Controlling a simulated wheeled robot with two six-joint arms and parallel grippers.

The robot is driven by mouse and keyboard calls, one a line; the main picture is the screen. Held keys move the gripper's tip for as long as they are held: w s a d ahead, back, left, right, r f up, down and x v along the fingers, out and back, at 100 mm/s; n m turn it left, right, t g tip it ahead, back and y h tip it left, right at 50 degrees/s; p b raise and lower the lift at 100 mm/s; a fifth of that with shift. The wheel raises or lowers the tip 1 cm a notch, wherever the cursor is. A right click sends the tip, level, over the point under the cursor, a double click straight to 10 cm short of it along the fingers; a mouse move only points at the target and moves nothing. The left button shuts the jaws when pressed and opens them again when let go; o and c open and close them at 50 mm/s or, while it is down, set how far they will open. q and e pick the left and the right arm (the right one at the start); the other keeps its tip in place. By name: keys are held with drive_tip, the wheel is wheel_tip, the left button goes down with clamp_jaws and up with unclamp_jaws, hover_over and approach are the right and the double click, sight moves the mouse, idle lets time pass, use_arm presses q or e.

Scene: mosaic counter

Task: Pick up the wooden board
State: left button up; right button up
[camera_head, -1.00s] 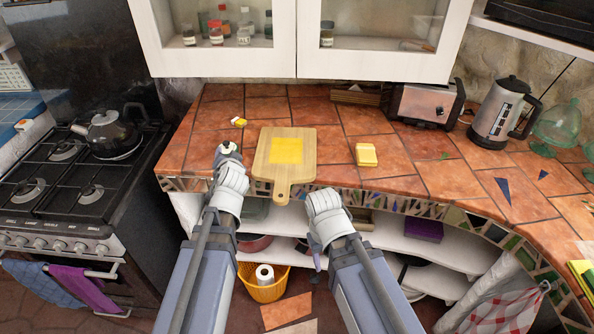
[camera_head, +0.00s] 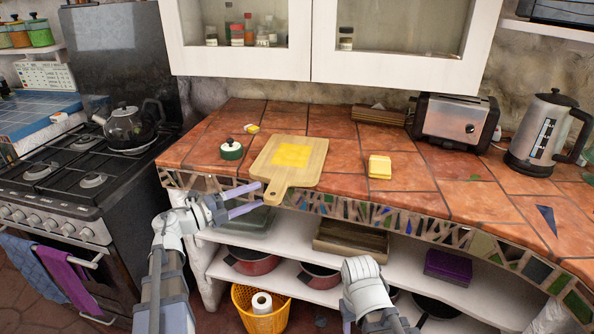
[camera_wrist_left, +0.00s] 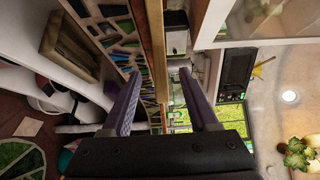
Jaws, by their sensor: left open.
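The wooden board (camera_head: 263,173) lies on the tiled counter, with a flat yellow square (camera_head: 292,155) on it. Its handle (camera_head: 274,193) sticks out over the counter's front edge. My left gripper (camera_head: 260,195) is open beside the handle, with its fingers pointing right towards it. In the left wrist view the board shows edge-on as a wooden strip (camera_wrist_left: 157,40) in line with the gap between my open left fingers (camera_wrist_left: 161,74). My right wrist shows low in the head view, below the counter front; its fingers are hidden.
A toaster (camera_head: 455,122) and a kettle (camera_head: 543,135) stand farther right. Shelves with pans and a wooden tray (camera_head: 350,240) are under the counter.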

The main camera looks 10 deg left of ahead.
sight(288, 183)
use_arm(q)
drive_tip(key=shift+x, duration=3.85)
drive_tip(key=shift+s, duration=0.1)
clamp_jaws()
